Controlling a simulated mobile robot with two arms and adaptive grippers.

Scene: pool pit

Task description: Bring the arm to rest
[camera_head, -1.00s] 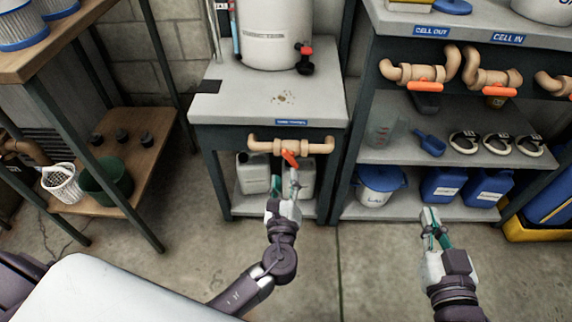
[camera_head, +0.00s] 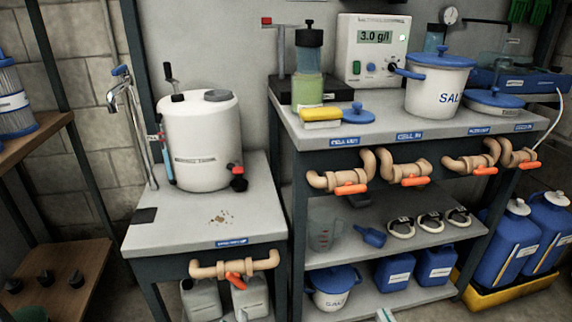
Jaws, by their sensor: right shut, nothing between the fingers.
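Only the tip of my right gripper (camera_head: 385,315) shows, at the bottom edge below the right bench's lower shelf. It is shut and holds nothing. A small tip of my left gripper (camera_head: 242,314) shows at the bottom edge, below the orange handle (camera_head: 235,279) of the left bench's pipe valve and apart from it. Its jaws are cut off by the frame. The rest of both arms is out of view.
The left bench (camera_head: 262,212) carries a white tank (camera_head: 197,140). The right bench (camera_head: 470,128) carries a meter (camera_head: 373,50) and a SALT bucket (camera_head: 437,88). Valved pipes (camera_head: 405,170) stick out from its front. Blue canisters (camera_head: 548,225) stand in a yellow tray (camera_head: 480,298) at the right.

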